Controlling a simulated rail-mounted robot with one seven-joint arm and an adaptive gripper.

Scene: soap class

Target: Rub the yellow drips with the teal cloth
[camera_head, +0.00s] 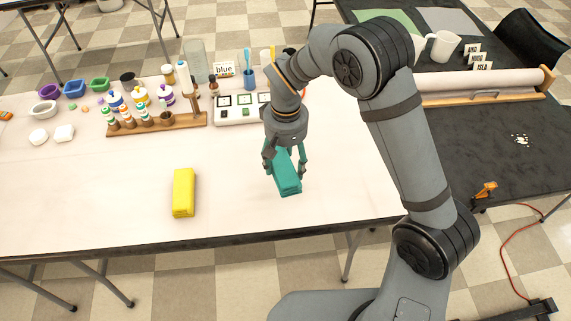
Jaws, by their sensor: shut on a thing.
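My gripper (285,169) is over the middle of the white table, pointing down. Its fingers are shut on the teal cloth (287,184), which looks like a thick folded block. The cloth is at or just above the table top; I cannot tell whether it touches. I cannot make out any yellow drips on the table. The area under and behind the cloth and gripper is hidden.
A yellow block (183,192) lies on the white table (110,200) to the left of the cloth. A wooden rack (160,127) with small bottles and a white tray (240,114) stand behind. The front left of the table is clear. A dark table (490,150) is at right.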

